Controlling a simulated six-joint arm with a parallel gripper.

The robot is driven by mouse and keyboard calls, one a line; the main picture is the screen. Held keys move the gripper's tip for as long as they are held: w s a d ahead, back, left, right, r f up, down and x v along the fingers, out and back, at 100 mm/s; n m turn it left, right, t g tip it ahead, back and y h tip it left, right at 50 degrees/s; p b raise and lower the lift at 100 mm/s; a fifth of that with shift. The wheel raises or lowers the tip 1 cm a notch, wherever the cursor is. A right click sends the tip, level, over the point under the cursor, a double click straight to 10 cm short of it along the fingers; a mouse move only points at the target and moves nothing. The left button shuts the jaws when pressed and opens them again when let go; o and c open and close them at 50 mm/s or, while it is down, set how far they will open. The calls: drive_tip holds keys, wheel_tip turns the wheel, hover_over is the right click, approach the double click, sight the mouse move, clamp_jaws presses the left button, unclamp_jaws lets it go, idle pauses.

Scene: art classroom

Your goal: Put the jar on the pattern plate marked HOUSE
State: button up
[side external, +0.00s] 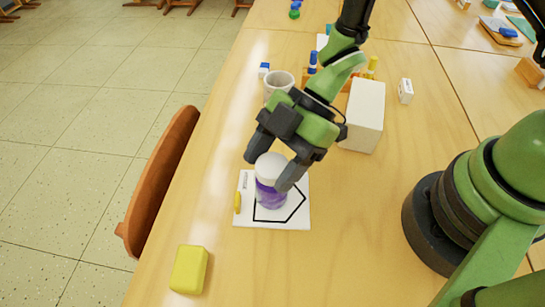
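The jar (270,193) has a white lid and purple contents. It is upright over the white pattern plate (300,219), which bears a black house-shaped outline. Small lettering at the plate's upper left edge is too small to read surely. The jar covers the left part of the outline; I cannot tell whether its base touches the plate. My gripper (270,170) reaches down from the upper right, one finger on each side of the jar's upper part, and appears shut on it. The near finger hides part of the jar's right side.
A white cup (279,84) and a white box (363,115) stand behind. A brown chair (160,180) is at the table's left edge. Table right of the plate is clear.

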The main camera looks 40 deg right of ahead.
drive_tip(key=shift+o, duration=1.3)
